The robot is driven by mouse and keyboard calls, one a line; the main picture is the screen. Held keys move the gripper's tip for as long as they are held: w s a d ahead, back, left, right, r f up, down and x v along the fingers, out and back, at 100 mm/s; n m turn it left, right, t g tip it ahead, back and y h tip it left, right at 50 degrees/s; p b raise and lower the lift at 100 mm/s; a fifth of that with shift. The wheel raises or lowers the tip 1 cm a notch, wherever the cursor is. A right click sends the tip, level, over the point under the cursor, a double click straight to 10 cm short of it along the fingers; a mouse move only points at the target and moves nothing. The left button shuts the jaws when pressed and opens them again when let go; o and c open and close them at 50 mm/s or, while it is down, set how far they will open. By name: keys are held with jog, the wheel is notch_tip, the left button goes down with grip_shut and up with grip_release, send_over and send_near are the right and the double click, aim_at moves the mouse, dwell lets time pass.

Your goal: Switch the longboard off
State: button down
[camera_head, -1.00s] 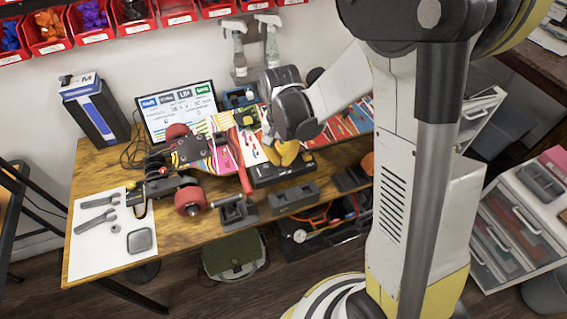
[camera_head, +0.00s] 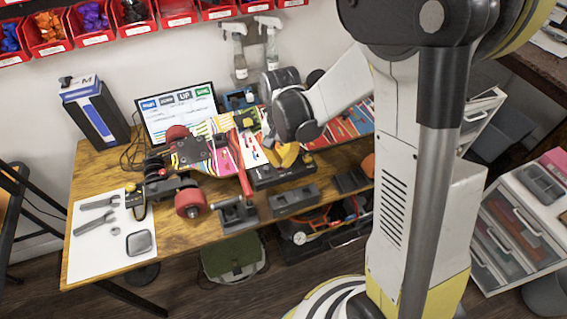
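The longboard (camera_head: 222,156) lies upside down on the wooden workbench, its colourful striped underside up. A truck with red wheels (camera_head: 190,203) shows at its left end. A black box-like part (camera_head: 268,178) sits near the board's middle, close to my gripper. My gripper (camera_head: 287,156), with yellow fingers, points down over the middle of the board. My wrist hides part of the board behind it. The fingers are small and partly covered, so I cannot tell whether they are open or touching anything. No power switch can be made out.
A monitor (camera_head: 178,112) and a blue-white box (camera_head: 95,112) stand at the back left. Spray bottles (camera_head: 236,55) hang on the wall below red bins. A white mat (camera_head: 98,247) with wrenches lies front left. Grey holders (camera_head: 292,199) line the front edge. A drawer unit (camera_head: 507,245) stands right.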

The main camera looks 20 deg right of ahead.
aim_at(282, 167)
jog(key=shift+r+p, duration=1.95)
jog(key=shift+r, duration=1.1)
jog(key=shift+r, duration=0.15)
jog(key=s+r+n+t+b, duration=0.2)
jog(key=s+r+n+t, duration=0.4)
jog(key=s+r, duration=0.6)
jog(key=shift+s+r+t, duration=0.4)
jog(key=shift+t, duration=0.1)
